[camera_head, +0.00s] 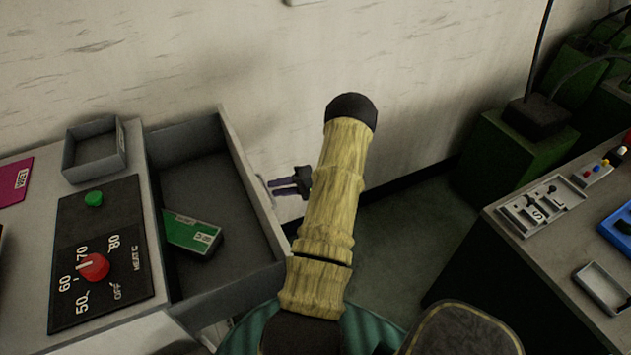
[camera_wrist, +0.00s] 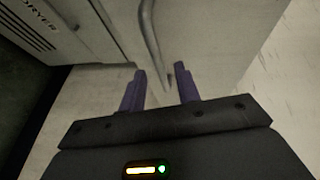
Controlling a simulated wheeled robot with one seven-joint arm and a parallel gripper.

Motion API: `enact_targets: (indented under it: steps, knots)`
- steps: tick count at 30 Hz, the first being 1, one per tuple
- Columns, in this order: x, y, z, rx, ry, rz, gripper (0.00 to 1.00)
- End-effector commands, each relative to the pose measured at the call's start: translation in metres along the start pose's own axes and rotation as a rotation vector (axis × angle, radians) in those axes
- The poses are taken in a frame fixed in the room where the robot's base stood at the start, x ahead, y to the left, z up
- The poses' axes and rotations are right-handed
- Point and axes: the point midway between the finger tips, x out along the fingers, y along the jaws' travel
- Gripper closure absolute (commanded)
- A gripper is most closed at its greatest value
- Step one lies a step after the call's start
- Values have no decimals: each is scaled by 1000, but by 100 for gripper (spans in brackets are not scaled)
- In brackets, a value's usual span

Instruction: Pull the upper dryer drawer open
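The dryer drawer (camera_head: 248,188) stands pulled out to the right of the dryer body in the head view, its inside visible from above. A green and dark packet (camera_head: 192,234) lies in it. A pale bar handle (camera_head: 266,190) is on its front face. My gripper (camera_head: 271,187) is at that face with its purple fingers pointing at it. In the wrist view, the fingers (camera_wrist: 160,80) are apart, and the curved handle (camera_wrist: 150,38) reaches down to the gap between them. I see no clear contact with either finger.
The dryer top carries a grey open box (camera_head: 94,152), a control panel with a red knob (camera_head: 95,267) and a green button (camera_head: 94,199). A bench with trays (camera_head: 541,207) stands on the right. Bare floor (camera_head: 400,235) lies between, with the wall behind.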

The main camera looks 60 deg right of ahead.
Motion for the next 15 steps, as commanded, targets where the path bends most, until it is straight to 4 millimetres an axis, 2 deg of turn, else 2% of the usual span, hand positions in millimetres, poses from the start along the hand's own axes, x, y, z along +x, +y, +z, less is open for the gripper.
enact_targets:
  steps: [15]
  knots:
    - [-103,2,0,-2,2,4,68]
